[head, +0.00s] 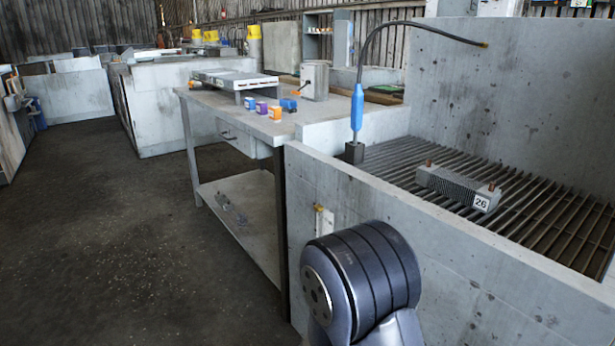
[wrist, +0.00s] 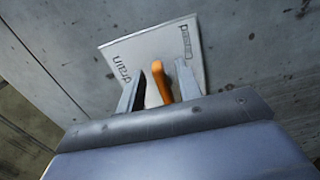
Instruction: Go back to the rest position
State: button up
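My gripper (wrist: 160,66) shows in the wrist view with its two fingers apart, one on each side of an orange lever (wrist: 160,84). Gaps show between the lever and the fingertips, so the gripper looks open around it. Behind the lever is a pale plate (wrist: 120,52) with the word "drain" and a second label, partly hidden by the right finger. The plate is on a grey concrete wall. In the head view my dark arm joint is in front of the basin wall; the gripper itself is hidden there. A pale plate (head: 325,222) shows on that wall.
The concrete basin (head: 440,260) has a slatted grate holding a finned block (head: 455,187) marked 26. A blue-handled hose wand (head: 357,108) stands at its corner. A workbench (head: 215,103) with small coloured boxes adjoins it. The floor (head: 120,240) at left is clear.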

jog(key=n+p, duration=0.2)
jog(key=p, duration=0.2)
jog(key=r+n+p, duration=0.1)
jog(key=n+p, duration=0.2)
jog(key=p, duration=0.2)
jog(key=shift+w+r, duration=0.1)
jog(key=shift+p, duration=0.4)
